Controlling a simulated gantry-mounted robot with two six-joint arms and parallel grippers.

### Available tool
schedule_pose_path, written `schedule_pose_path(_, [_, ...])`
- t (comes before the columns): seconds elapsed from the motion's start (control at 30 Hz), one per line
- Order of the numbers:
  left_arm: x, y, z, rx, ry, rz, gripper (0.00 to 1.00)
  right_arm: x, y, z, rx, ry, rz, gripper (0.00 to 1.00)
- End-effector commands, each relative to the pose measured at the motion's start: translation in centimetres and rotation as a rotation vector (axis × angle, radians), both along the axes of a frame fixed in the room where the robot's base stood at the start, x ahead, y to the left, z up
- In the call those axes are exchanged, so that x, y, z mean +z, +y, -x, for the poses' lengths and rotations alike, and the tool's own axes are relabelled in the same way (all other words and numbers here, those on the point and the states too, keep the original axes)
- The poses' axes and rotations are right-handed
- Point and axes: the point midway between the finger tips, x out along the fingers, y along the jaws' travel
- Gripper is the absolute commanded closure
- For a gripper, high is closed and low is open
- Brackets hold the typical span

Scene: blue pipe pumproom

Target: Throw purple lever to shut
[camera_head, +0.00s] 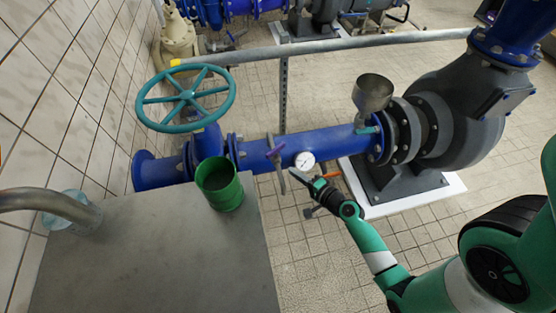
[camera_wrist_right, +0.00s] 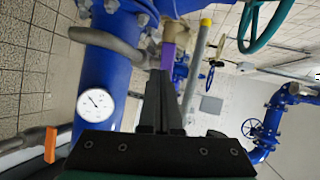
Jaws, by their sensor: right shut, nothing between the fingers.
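The purple lever (camera_head: 276,150) is on the blue horizontal pipe (camera_head: 333,141), left of the white round gauge (camera_head: 304,161). My right gripper (camera_head: 299,177) is in front of the pipe, just right of the lever's lower end. Its fingers are closed together and empty. In the right wrist view the purple lever (camera_wrist_right: 168,44) shows just beyond the closed fingertips (camera_wrist_right: 160,76); I cannot tell whether they touch it. My left gripper is in neither view.
An orange handle (camera_head: 332,175) is close to my right gripper. A teal handwheel (camera_head: 186,98) and green cup (camera_head: 219,184) are left, the cup on a grey cabinet (camera_head: 150,255). A funnel (camera_head: 373,93) and pump (camera_head: 455,115) are right. Tiled floor (camera_head: 310,255) is open below.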

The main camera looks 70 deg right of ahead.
Motion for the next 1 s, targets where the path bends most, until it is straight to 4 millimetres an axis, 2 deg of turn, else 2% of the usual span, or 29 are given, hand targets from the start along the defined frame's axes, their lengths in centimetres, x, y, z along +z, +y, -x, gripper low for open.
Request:
schedule_pose_path(0.03, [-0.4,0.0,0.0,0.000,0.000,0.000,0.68,-0.5,-0.5,-1.1,0.003,-0.001,0.004,1.00])
schedule_pose_path(0.2, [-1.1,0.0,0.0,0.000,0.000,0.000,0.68,-1.6,-1.9,-4.3,0.002,-0.001,0.002,1.00])
schedule_pose_path(0.4, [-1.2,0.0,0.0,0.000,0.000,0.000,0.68,-1.5,-3.2,-7.1,0.000,-0.001,0.002,1.00])
schedule_pose_path(0.6, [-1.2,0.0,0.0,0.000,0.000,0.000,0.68,-1.5,-3.6,-8.0,-0.001,0.000,0.002,1.00])
schedule_pose_path(1.0, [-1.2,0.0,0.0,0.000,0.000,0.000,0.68,-1.5,-3.6,-8.0,-0.001,0.000,0.000,1.00])
